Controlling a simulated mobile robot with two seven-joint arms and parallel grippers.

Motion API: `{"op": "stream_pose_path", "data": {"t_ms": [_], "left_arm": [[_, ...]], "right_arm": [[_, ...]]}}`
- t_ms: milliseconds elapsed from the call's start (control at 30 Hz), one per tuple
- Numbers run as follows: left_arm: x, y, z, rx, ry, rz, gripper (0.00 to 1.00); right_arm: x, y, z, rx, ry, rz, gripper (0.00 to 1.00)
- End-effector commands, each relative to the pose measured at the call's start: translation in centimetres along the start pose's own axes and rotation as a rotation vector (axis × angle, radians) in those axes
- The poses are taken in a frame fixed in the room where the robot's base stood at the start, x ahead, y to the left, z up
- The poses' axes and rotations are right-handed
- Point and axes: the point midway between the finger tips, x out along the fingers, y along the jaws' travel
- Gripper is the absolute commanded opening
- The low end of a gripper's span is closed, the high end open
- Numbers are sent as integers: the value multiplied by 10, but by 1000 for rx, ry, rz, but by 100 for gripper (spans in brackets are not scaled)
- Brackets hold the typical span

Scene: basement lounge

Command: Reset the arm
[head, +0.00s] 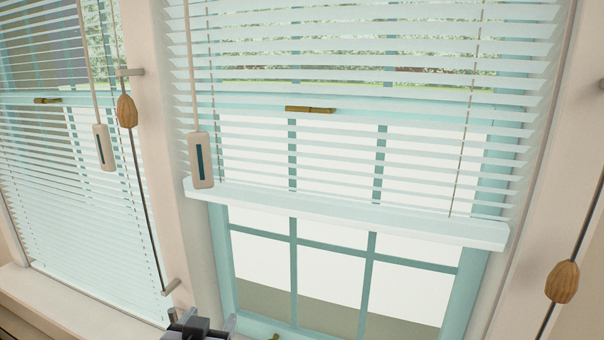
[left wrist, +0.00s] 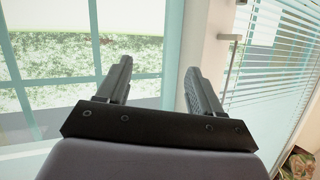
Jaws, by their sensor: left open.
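My left gripper (head: 203,322) shows at the bottom edge of the head view, low in front of the window frame, with most of its arm out of the picture. In the left wrist view its two dark fingers (left wrist: 158,85) stand apart with nothing between them. Behind them are window glass and a pale post. My right gripper is in neither view.
A white blind (head: 340,212) hangs partly raised over the teal window (head: 295,260). A second blind (head: 80,190) covers the left window. Cords with wooden knobs (head: 127,111), (head: 562,282) and white pull handles (head: 201,160), (head: 104,147) hang in front.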

Motion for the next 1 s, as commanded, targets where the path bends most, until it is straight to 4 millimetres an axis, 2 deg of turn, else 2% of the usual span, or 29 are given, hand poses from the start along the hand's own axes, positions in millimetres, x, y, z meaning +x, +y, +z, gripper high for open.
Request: {"op": "stream_pose_path", "data": {"t_ms": [33, 200, 400, 500, 600, 700, 1000], "left_arm": [[-4, 1, 34, 7, -40, 24, 66], [-30, 5, 122, 14, -126, 101, 66], [-79, 4, 214, -1, -218, 170, 66], [-105, 1, 247, -11, -251, 191, 66], [-126, -1, 269, -19, -275, 204, 66], [-138, -3, 281, -26, -287, 209, 66], [-143, -4, 285, -28, -291, 212, 66]], "right_arm": [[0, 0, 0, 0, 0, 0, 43], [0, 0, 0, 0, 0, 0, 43], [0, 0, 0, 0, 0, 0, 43], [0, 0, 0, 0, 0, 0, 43], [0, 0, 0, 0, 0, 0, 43], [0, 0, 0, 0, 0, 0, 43], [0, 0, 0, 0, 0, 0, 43]]}}
